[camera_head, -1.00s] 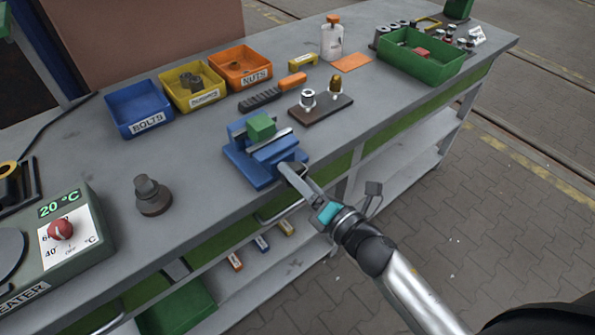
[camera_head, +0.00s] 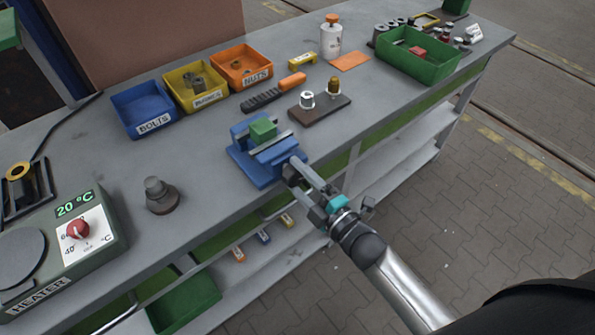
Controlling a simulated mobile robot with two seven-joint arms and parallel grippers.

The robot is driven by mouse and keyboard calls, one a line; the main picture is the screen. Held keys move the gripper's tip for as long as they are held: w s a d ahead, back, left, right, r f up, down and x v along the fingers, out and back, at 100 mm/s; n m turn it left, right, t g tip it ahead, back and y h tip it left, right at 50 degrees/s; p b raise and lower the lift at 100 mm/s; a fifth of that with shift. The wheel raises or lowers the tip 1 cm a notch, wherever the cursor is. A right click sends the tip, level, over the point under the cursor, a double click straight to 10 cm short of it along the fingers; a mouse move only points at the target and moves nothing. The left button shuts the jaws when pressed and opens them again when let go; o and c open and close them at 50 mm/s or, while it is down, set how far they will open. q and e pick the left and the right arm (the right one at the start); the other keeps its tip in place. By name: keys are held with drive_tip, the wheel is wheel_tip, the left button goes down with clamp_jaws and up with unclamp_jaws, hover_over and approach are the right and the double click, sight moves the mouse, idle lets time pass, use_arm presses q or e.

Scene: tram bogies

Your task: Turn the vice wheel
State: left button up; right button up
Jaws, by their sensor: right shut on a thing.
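The blue vice (camera_head: 256,167) stands at the front edge of the grey workbench, with a green block (camera_head: 263,130) between its jaws. My right gripper (camera_head: 297,173) reaches in from the lower right to the front end of the vice. Its fingers are shut on the vice wheel, which they mostly hide, so its outline is not clear. My left gripper is not in view.
Blue (camera_head: 143,108), yellow (camera_head: 194,87) and orange (camera_head: 241,66) bins stand behind the vice. A dark block with two fittings (camera_head: 318,109) is right of it. A heater (camera_head: 65,247) and a dark round-based part (camera_head: 161,196) are left. Paved floor (camera_head: 470,230) lies in front.

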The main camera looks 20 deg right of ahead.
drive_tip(key=m+p, duration=0.1)
drive_tip(key=m, duration=0.3)
drive_tip(key=shift+m+p, duration=0.3)
drive_tip(key=shift+p, duration=0.1)
drive_tip(key=m+p, duration=0.1)
drive_tip(key=m, duration=0.3)
drive_tip(key=shift+m, duration=0.3)
drive_tip(key=o, duration=1.4)
drive_tip(key=v, duration=1.5)
drive_tip(key=shift+s, duration=0.1)
